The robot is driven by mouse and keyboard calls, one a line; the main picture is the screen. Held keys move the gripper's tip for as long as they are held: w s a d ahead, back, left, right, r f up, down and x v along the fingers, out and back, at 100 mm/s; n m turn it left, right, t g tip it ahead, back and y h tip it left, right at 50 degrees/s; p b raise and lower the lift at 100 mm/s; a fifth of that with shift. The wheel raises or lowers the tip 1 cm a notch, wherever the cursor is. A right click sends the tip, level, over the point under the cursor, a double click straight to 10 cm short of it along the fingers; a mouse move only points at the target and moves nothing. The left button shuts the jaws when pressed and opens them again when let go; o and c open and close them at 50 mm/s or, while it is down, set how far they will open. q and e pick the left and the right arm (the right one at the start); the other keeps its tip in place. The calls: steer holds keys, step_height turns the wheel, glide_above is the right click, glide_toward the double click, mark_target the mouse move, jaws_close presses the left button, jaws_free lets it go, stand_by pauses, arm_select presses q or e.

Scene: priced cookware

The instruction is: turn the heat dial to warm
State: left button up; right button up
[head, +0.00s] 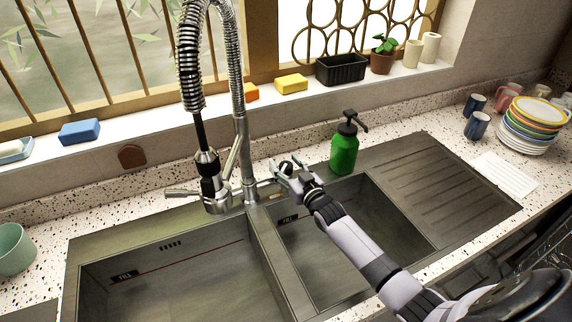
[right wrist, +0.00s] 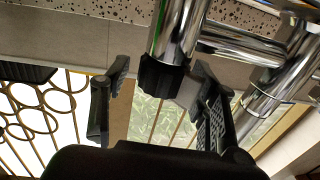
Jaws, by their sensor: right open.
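My right gripper (head: 284,170) is open beside the tap, above the back edge of the right basin. In the right wrist view its two fingers (right wrist: 160,100) stand apart, on either side of a chrome cylinder (right wrist: 177,30) with a black end (right wrist: 162,76). This may be the heat dial, but no warm mark is readable; I cannot tell whether the fingers touch it. The chrome tap (head: 240,150) with a coiled hose (head: 189,60) stands left of the gripper. Its side lever (head: 182,193) points left. My left gripper is out of view.
A left basin (head: 190,285) and a right basin (head: 385,225) lie below. A green soap bottle (head: 344,152) stands close to the right of the gripper. Sponges and a black planter (head: 341,69) line the sill. Stacked plates (head: 530,125) stand far right.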

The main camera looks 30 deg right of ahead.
steer(key=shift+a, duration=0.1)
steer(key=c, duration=1.2)
